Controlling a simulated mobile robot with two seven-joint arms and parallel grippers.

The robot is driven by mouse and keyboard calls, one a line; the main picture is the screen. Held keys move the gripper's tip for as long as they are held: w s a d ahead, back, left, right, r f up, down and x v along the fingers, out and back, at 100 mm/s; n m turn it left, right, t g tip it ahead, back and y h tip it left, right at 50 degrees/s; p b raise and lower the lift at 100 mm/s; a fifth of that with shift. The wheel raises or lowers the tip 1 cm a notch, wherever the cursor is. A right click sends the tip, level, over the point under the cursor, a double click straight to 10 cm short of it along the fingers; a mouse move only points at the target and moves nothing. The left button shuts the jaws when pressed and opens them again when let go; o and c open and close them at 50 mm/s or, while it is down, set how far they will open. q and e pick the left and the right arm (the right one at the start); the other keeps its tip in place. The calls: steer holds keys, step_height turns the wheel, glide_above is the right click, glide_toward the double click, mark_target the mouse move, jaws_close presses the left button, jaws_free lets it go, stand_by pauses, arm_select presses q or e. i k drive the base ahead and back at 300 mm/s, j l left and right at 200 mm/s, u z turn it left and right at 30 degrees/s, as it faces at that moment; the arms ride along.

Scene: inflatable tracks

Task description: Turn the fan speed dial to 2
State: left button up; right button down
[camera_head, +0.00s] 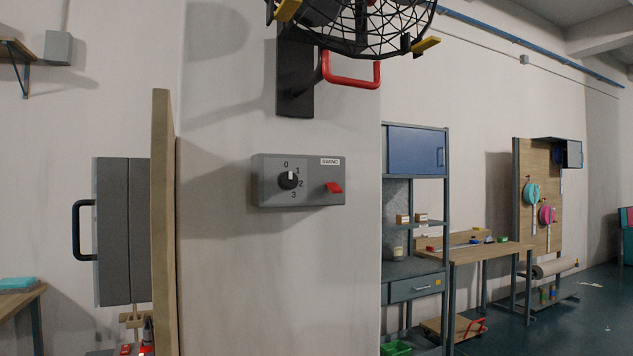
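The fan speed dial (288,180) is a round black knob on a grey control box (318,198) fixed to the pale wall, near the middle of the view. The numbers 0, 1, 2 and 3 are printed around it. Its white pointer mark stands up, close to the 0 and short of the 1. A red switch (333,187) sits to the right of the dial, under a small white label (330,161). The fan (355,25), with a black wire cage, is mounted above the box and cut off by the top edge. Neither of my grippers shows.
A red handle (352,82) sticks out below the fan, above the box. A wooden panel edge (163,220) stands left of the box. Shelving (415,128) and a workbench (490,247) stand to the right. The wall around the box is bare.

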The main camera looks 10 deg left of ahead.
mark_target(287, 181)
steer(key=i+l, duration=0.1)
steer(key=l, duration=0.35)
steer(key=i+l, duration=0.1)
steer(key=l, duration=0.35)
steer(key=i+l, duration=0.1)
steer(key=l, duration=0.35)
